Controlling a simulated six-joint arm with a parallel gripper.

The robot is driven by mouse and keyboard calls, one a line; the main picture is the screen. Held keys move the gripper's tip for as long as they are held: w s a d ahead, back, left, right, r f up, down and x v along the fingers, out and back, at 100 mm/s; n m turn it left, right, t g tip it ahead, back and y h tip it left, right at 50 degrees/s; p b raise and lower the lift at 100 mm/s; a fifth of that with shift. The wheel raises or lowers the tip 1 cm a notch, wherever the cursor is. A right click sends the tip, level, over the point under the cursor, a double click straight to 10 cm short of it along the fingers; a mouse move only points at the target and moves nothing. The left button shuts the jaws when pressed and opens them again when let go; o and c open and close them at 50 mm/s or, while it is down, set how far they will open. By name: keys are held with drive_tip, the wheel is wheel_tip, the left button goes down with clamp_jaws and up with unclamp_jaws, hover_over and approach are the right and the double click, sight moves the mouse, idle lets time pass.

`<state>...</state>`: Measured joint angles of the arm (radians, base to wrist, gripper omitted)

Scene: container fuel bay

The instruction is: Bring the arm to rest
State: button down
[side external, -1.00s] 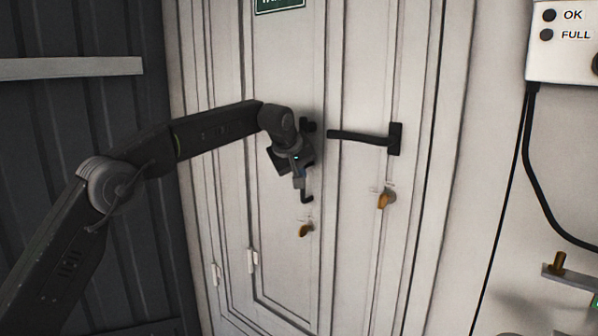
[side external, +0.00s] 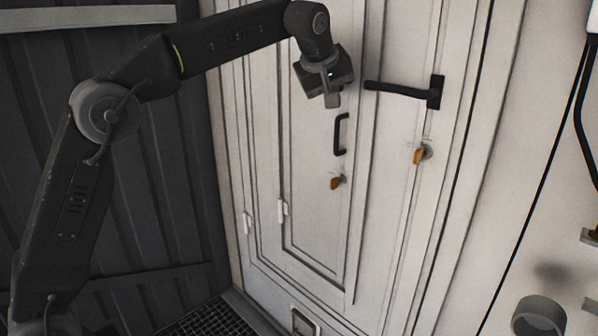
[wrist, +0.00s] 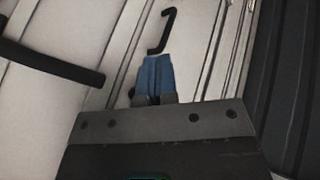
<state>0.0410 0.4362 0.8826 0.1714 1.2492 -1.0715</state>
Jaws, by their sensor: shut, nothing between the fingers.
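My gripper (side external: 332,99) is in front of the pale door, just above the small black pull handle (side external: 341,134). Its fingers are shut with nothing between them. A strip of door shows between the fingertips and the handle in the side view, so they look apart. In the wrist view the blue fingertips (wrist: 156,60) are together, and the pull handle (wrist: 164,32) shows beyond them. My arm is bent and reaches from the lower left to the door. The door panels look closed.
A black lever handle (side external: 402,91) sticks out right of my gripper; it also shows in the wrist view (wrist: 48,64). Orange keys (side external: 337,182) (side external: 419,155) are below. A dark ribbed wall (side external: 165,215) stands at the left, above floor grating (side external: 212,318).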

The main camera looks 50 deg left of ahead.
drive_tip(key=shift+s, duration=0.1)
drive_tip(key=s+f+m, duration=0.3)
drive_tip(key=s+m, duration=0.3)
drive_tip(key=s, duration=1.2)
drive_tip(key=s+f+m+g+h, duration=0.1)
drive_tip(key=s+f+m, duration=0.4)
drive_tip(key=s+f, duration=0.8)
drive_tip(key=s, duration=0.4)
drive_tip(key=shift+d+f+m+h, duration=0.15)
drive_tip(key=shift+d+m+h, duration=0.15)
drive_tip(key=shift+m, duration=0.1)
drive_tip(key=c, duration=1.9)
unclamp_jaws()
